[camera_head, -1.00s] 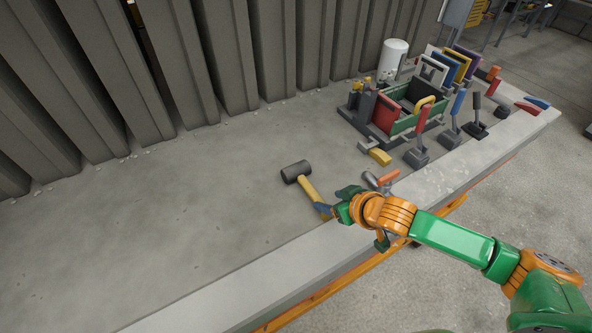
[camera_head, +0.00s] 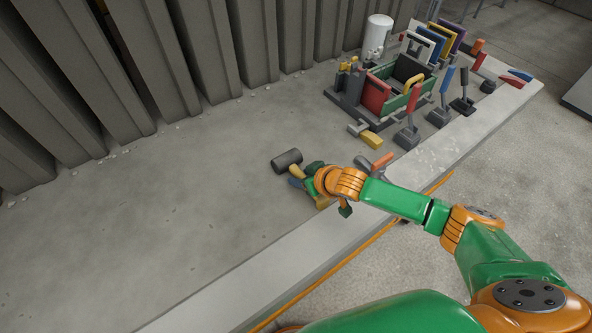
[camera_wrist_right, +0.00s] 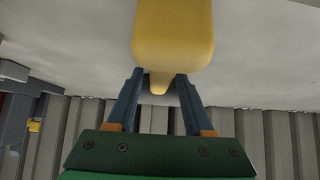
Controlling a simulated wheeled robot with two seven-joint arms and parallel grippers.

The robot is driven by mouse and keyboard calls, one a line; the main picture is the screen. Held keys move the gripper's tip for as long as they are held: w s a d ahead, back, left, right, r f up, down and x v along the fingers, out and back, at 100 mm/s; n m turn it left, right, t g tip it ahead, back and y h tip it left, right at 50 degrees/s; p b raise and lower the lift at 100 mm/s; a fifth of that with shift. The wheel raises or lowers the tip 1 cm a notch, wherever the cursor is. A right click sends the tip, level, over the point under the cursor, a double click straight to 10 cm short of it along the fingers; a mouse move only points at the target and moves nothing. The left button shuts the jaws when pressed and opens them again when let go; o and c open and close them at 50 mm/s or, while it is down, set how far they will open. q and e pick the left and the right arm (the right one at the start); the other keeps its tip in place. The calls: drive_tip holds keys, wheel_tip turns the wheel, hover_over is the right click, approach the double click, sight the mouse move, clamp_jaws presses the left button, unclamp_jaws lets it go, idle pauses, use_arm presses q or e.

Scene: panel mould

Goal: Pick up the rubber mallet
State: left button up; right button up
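The rubber mallet lies on the concrete slab in the head view, with a dark cylindrical head (camera_head: 287,161) and a yellow handle (camera_head: 297,172) partly hidden by my right gripper. My right gripper (camera_head: 301,181) is low over the handle, just behind the head. In the right wrist view, the yellow handle (camera_wrist_right: 173,35) looms large at the top, and its narrower part shows between the blue fingers (camera_wrist_right: 159,85). The fingers stand apart with gaps beside the handle, so the gripper looks open. Contact cannot be made out. My left gripper is not in view.
To the right are a yellow block (camera_head: 371,139), an orange-handled tool (camera_head: 381,161) close to my right arm, and several upright-handled tools. A green crate (camera_head: 388,111) and a white canister (camera_head: 378,33) stand behind. A corrugated wall (camera_head: 200,50) bounds the back. The slab's left is clear.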

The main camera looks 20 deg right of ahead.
clamp_jaws()
idle(1.2)
